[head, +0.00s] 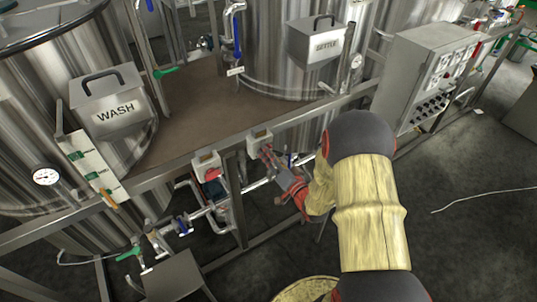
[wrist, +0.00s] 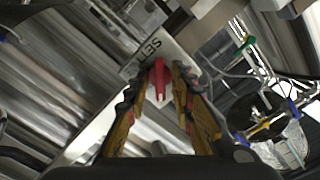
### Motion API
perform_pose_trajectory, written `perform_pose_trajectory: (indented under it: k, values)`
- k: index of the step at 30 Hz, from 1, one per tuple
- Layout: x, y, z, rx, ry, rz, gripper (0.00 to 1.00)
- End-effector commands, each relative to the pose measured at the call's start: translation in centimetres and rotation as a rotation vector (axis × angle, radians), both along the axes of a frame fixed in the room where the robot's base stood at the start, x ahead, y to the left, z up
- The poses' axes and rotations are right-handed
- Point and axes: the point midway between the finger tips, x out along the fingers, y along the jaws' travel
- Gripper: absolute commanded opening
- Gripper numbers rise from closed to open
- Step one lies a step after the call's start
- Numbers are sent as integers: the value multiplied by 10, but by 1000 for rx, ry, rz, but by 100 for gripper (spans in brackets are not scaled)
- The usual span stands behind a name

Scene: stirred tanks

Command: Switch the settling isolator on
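The settling isolator is a small pale box (head: 259,136) on the frame rail, right of a similar box. In the wrist view its white plate (wrist: 148,57) reads "SET", the rest being hidden. Its red handle (wrist: 158,76) stands out between my fingers. My gripper (head: 270,154) is right at this isolator in the head view. In the wrist view my gripper (wrist: 159,84) has its fingers apart, one on each side of the red handle. Small gaps seem to show beside the handle; contact cannot be made out.
A second isolator box (head: 206,160) with a red handle sits close to the left on the rail. Pipes and valves (head: 183,224) run below. A grey control cabinet (head: 425,75) stands at the right. Steel tanks (head: 60,110) stand behind the rail. The floor (head: 470,210) at the right is mostly clear.

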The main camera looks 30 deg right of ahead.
Motion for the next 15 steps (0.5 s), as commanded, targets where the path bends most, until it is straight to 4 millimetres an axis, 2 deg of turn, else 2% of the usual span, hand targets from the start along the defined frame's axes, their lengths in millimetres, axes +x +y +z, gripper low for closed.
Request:
perform_pose_trajectory:
  k: [11, 15]
  values:
    - [0, 0, 0, 0, 0, 0, 1]
    - [0, 0, 0, 0, 1, -1, 0]
